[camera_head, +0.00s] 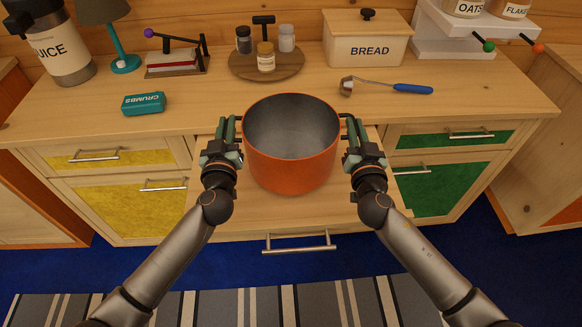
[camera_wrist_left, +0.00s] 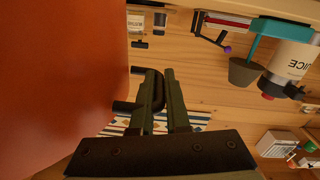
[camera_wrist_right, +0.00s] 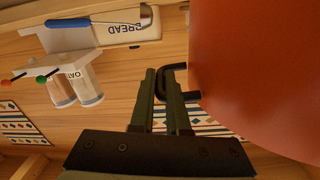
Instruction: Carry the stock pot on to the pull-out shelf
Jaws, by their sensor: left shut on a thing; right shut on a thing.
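The orange stock pot (camera_head: 291,160) is upright, open and grey inside, in the middle of the head view. It is over the wooden pull-out shelf (camera_head: 250,212), which sticks out from the counter. I cannot tell whether the pot's base touches the shelf. My left gripper (camera_head: 228,135) is shut on the pot's left dark handle (camera_wrist_left: 156,90). My right gripper (camera_head: 351,133) is shut on its right dark handle (camera_wrist_right: 178,82). The pot's orange wall fills one side of each wrist view.
On the counter (camera_head: 200,101) are a teal crumbs box (camera_head: 143,103), a ladle with a blue handle (camera_head: 412,89), a bread bin (camera_head: 366,45) and a round board of jars (camera_head: 290,72). Drawers with yellow and green fronts flank the shelf. The shelf's front has a metal handle (camera_head: 299,247).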

